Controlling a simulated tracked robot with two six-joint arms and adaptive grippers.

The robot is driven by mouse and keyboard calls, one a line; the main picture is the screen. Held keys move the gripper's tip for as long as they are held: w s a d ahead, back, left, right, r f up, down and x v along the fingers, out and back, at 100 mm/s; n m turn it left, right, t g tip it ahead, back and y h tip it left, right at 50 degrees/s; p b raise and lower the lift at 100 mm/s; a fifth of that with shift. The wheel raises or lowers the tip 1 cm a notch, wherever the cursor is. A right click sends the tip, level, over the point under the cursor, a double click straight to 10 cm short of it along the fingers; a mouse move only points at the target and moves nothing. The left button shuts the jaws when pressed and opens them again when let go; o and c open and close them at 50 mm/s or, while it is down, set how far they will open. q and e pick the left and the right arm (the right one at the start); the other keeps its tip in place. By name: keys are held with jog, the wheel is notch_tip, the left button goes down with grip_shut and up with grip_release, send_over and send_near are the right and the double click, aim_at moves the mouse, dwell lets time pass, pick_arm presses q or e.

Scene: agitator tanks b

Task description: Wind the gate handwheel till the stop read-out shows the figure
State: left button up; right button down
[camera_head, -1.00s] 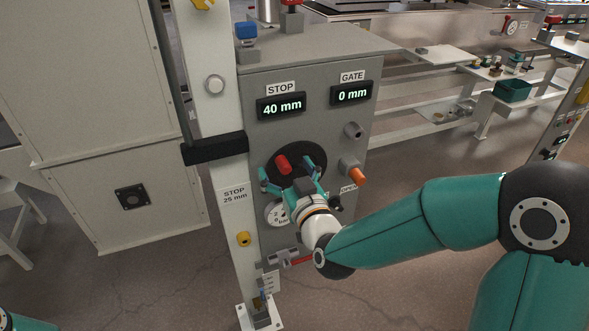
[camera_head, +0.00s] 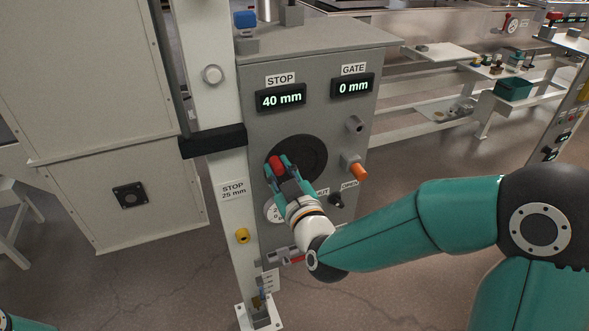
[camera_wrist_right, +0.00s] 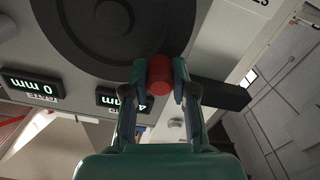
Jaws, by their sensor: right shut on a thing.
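The black handwheel (camera_head: 305,155) is on the front of the grey cabinet. Its red knob (camera_head: 276,163) is at the wheel's lower left. My right gripper (camera_head: 277,167) is shut on the red knob, one finger on each side; the knob shows between the fingers in the right wrist view (camera_wrist_right: 160,76). The stop read-out (camera_head: 281,97) shows 40 mm, and the gate read-out (camera_head: 352,86) shows 0 mm. A label (camera_head: 233,189) on the white post reads STOP 25 mm. My left gripper is not in view.
An orange-tipped knob (camera_head: 358,172) and a grey knob (camera_head: 355,124) stick out right of the wheel. A round gauge (camera_head: 274,211) sits below it, partly behind my gripper. A black bracket (camera_head: 213,142) crosses the post at the left.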

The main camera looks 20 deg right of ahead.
jog(key=shift+a+f+n, duration=0.15)
jog(key=shift+f+n, duration=0.15)
jog(key=shift+n, duration=0.3)
jog(key=n+b, duration=0.1)
jog(key=f+n, duration=0.1)
jog(key=n, duration=0.1)
jog(key=f+n+b, duration=0.1)
jog(key=shift+a+f+n+b, duration=0.25)
jog(key=shift+a+n+b, duration=0.05)
jog(key=shift+n, duration=0.1)
